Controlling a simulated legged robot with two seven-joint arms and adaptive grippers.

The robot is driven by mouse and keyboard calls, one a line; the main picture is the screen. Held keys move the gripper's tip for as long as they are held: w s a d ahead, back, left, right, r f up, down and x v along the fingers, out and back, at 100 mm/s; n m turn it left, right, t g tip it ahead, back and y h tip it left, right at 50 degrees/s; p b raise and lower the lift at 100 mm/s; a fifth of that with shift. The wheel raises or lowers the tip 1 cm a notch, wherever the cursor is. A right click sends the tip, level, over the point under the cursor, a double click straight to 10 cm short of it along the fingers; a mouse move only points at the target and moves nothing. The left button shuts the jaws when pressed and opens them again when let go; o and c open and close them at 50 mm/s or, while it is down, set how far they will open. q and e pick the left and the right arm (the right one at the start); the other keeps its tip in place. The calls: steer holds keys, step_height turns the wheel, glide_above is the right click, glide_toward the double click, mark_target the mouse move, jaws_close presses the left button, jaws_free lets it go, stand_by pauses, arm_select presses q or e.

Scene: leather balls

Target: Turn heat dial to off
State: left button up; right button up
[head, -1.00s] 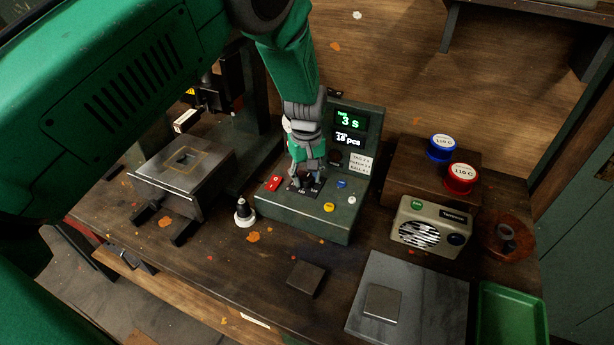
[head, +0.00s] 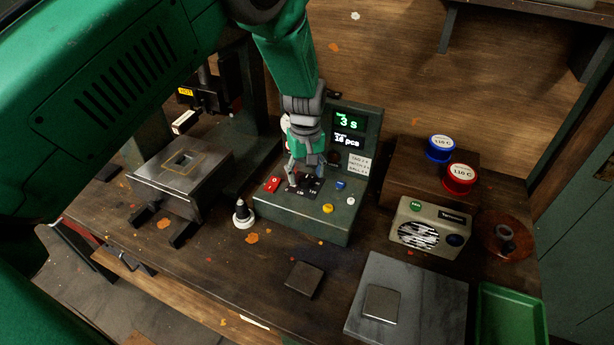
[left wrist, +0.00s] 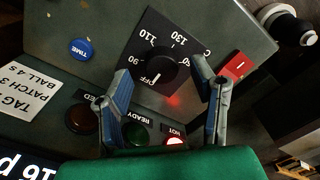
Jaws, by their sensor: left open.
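The heat dial (left wrist: 155,66) is a round black knob on a black plate marked 90, 110, 130 and OFF in the left wrist view. A short white mark on its edge appears to point at the OFF label. My left gripper (left wrist: 163,76) is open, with one blue-grey finger on each side of the dial and visible gaps between. In the head view the left gripper (head: 302,180) is above the dial plate (head: 312,188) and hides most of the knob. My right gripper is not in view.
The control box (head: 302,216) also carries a red switch (head: 272,184), blue (head: 341,184) and yellow (head: 328,208) buttons, and a display (head: 348,122). The press plate (head: 176,172) is left, a radio (head: 430,229) right.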

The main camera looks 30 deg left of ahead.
mark_target(306, 178)
arm_select(q)
step_height(306, 178, up, 10)
steer(key=shift+r, duration=0.2)
steer(key=shift+f, duration=0.1)
stand_by(0.5)
